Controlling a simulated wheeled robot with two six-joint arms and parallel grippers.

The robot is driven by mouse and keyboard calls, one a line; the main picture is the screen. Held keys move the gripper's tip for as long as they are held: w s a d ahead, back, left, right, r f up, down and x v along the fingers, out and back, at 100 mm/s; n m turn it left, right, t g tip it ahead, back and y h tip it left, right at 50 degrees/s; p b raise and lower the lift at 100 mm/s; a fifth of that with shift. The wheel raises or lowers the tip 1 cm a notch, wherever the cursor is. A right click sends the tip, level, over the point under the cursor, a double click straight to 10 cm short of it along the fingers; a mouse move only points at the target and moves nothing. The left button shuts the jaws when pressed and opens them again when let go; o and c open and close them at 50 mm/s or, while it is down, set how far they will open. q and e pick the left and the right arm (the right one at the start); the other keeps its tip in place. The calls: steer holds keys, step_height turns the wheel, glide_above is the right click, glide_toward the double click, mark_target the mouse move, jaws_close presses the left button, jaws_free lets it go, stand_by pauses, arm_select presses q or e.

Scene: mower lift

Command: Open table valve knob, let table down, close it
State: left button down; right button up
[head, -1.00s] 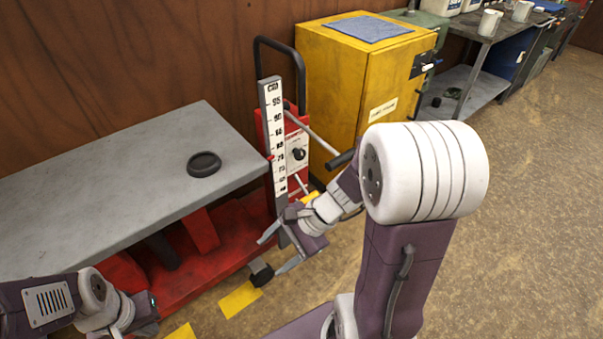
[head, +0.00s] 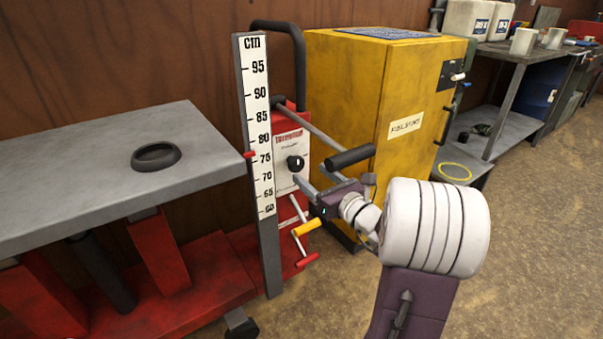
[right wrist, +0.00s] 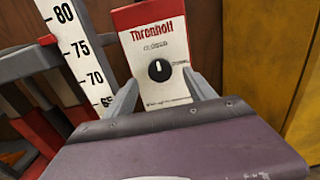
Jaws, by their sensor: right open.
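The black valve knob (head: 295,163) sits on a white panel on the lift's red column. In the right wrist view the knob (right wrist: 159,70) has its white mark pointing up, toward a label that looks like "CLOSED". My right gripper (head: 303,178) is open in front of the panel, its fingers pointing at the knob. In the right wrist view the fingers (right wrist: 162,90) stand apart, below and either side of the knob, not visibly touching it. The grey lift table (head: 80,180) is raised. The red pointer (head: 250,155) is between 75 and 80 on the cm scale (head: 258,125).
A black ring-shaped dish (head: 156,156) lies on the table. A bar with a black grip (head: 350,157) sticks out above my gripper. Yellow (head: 311,227) and red (head: 305,257) levers are below it. A yellow cabinet (head: 370,100) stands behind. Floor at right is clear.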

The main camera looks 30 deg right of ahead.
mark_target(298, 164)
steer(key=w, duration=0.1)
steer(key=w+b, duration=0.1)
steer(key=w, duration=0.2)
steer(key=shift+w+a+f, duration=0.2)
steer(key=shift+w+a, duration=0.05)
steer(key=shift+w, duration=0.1)
steer(key=shift+w+r, duration=0.1)
steer(key=shift+w, duration=0.3)
steer(key=c, duration=1.3)
steer(key=shift+c, duration=0.2)
